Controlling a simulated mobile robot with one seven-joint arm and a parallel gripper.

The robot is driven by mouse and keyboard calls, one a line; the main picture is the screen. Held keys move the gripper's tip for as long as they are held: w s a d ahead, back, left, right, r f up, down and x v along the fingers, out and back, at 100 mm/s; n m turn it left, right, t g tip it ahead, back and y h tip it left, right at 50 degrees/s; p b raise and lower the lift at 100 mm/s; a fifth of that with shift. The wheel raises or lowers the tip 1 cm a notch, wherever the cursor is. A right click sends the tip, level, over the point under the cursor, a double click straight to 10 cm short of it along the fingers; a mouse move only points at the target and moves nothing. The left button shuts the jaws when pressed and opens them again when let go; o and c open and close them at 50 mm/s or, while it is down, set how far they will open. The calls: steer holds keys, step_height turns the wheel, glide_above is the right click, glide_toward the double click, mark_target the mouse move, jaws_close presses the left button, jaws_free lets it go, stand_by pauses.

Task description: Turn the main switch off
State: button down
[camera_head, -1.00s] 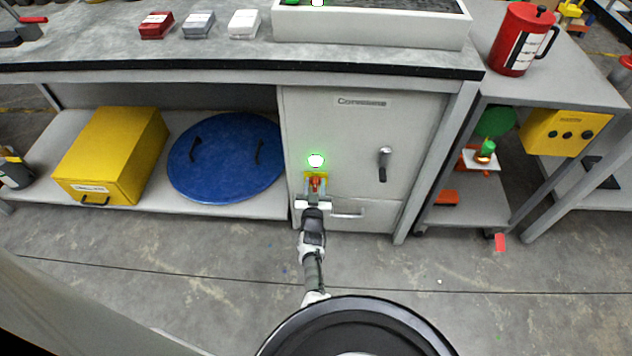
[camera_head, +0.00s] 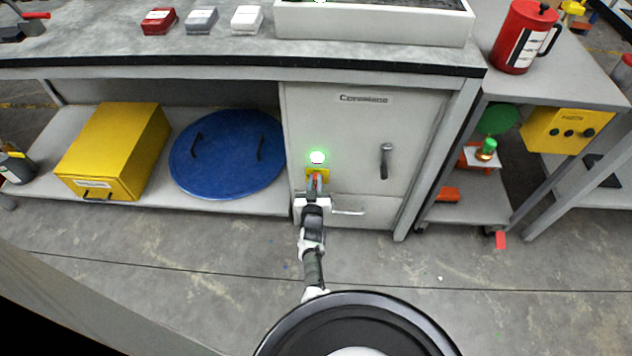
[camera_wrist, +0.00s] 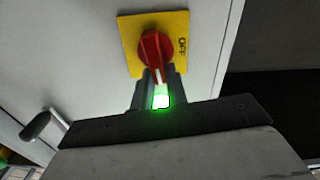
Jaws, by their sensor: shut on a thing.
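The main switch is a red rotary knob (camera_wrist: 155,50) on a yellow plate (camera_wrist: 126,30) marked OFF at one side. The knob's white mark points toward the lit green lamp (camera_wrist: 160,97) in the wrist view, not toward OFF.
The grey cabinet (camera_head: 350,130) has a dark door handle (camera_head: 385,160) right of the switch and a drawer handle (camera_head: 348,212) below. A blue round lid (camera_head: 228,155) and a yellow box (camera_head: 115,150) occupy the shelf at left. The floor in front is mostly clear.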

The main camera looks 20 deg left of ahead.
steer(key=n, duration=0.2)
steer(key=a+n, duration=0.1)
steer(key=n, duration=0.1)
steer(key=shift+s+f, duration=0.1)
steer(key=shift+s+a+f+n, duration=0.15)
steer(key=shift+f+n, duration=0.15)
steer(key=shift+n, duration=1.75)
steer(key=shift+w+a+f+n, duration=0.1)
steer(key=shift+a+f+n, duration=0.2)
steer(key=shift+n, duration=1.7)
steer(key=shift+s+a+f+n, duration=0.1)
steer(key=shift+f+n, duration=0.25)
steer(key=shift+n, duration=1.7)
steer(key=c, duration=1.4)
jaws_free()
steer(key=shift+f, duration=0.1)
steer(key=shift+d, duration=0.1)
